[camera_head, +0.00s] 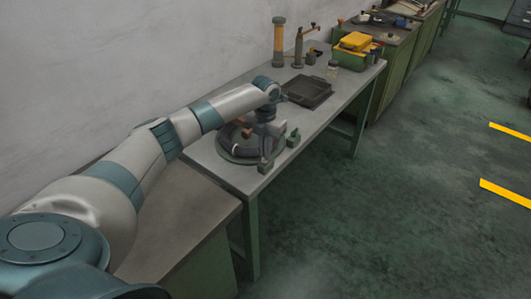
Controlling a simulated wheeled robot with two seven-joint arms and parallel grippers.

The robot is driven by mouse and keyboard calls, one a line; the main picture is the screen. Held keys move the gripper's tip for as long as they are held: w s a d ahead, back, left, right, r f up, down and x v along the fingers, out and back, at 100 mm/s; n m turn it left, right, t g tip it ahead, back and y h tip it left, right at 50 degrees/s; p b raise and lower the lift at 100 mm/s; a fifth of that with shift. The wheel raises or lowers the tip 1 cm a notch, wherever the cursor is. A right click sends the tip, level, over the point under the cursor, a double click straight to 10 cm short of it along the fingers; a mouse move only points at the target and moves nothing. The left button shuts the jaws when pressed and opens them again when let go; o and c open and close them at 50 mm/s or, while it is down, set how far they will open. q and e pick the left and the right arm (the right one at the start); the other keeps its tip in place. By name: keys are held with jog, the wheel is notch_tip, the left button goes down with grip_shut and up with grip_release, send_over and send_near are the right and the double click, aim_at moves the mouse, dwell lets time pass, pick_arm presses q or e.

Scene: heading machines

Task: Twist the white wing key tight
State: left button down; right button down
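My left arm reaches in from the left, and its gripper (279,152) points down over the near end of the workbench. Its two fingers stand wide apart, with nothing seen between them. Under and beside it lies a round, dark grey ring-shaped device (228,150) on the bench top. The gripper is above the device's right side and covers part of it. I cannot tell whether it touches it. I cannot make out a white wing key; it may be hidden behind the gripper or too small to see. My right gripper is not in view.
A wall runs behind.

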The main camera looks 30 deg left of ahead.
pick_arm(q)
jog(key=shift+s+d+f+m, duration=0.1)
jog(key=shift+s+f+m, duration=0.1)
jog(key=shift+m, duration=0.4)
jog(key=c, duration=2)
grip_release()
jog(key=shift+w, duration=0.15)
jog(key=shift+r, duration=0.2)
jog(key=shift+r+b, duration=2.4)
jog(key=shift+r, duration=6.15)
jog(key=shift+f, duration=0.1)
